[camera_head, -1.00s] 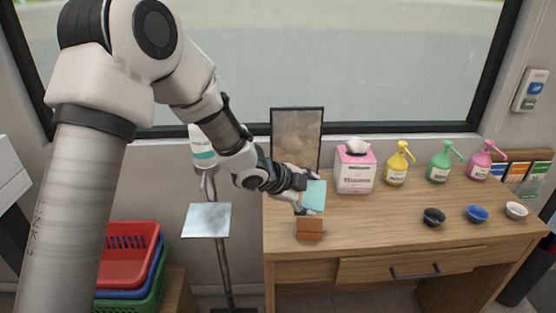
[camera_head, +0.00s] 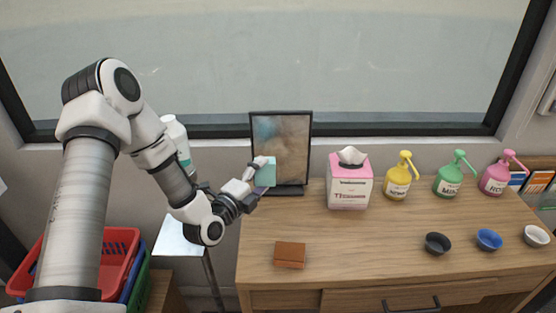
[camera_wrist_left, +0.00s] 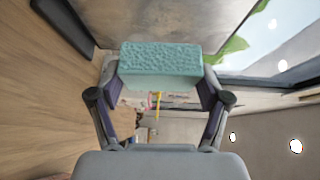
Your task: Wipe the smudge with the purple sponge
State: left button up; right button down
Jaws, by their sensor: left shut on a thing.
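A teal sponge (camera_head: 265,174) is held in my left gripper (camera_head: 257,181); no purple sponge shows. In the left wrist view the sponge (camera_wrist_left: 160,66) spans between the two fingers (camera_wrist_left: 160,97). The gripper is at the lower left of a black-framed panel (camera_head: 287,143) standing upright at the back of the desk. The panel's face is a blotchy brown, with a bluish patch at upper left. The sponge overlaps the panel's lower left edge; whether they touch I cannot tell. My right gripper is out of view.
A brown block (camera_head: 290,254) lies on the wooden desk (camera_head: 350,255). A pink tissue box (camera_head: 348,184), yellow (camera_head: 399,180), green (camera_head: 449,178) and pink (camera_head: 497,177) pump bottles and small bowls stand to the right. Red (camera_head: 110,258) and other baskets are at lower left. The desk's front middle is clear.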

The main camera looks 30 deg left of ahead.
pick_arm(q)
jog(key=shift+w+a, duration=0.1)
jog(key=shift+w, duration=0.5)
jog(key=shift+s+a+r+t, duration=0.25)
jog(key=shift+a+r+t, duration=0.05)
jog(key=shift+a+r, duration=0.4)
jog(key=w, duration=0.1)
jog(key=w+a, duration=0.1)
jog(key=w, duration=0.2)
jog(key=shift+a+f+b, duration=0.3)
jog(key=shift+b, duration=0.1)
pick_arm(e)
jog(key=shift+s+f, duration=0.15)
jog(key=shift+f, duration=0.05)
pick_arm(q)
jog(key=shift+a+r, duration=0.1)
jog(key=shift+w+a, duration=0.45)
jog(key=shift+w, duration=0.3)
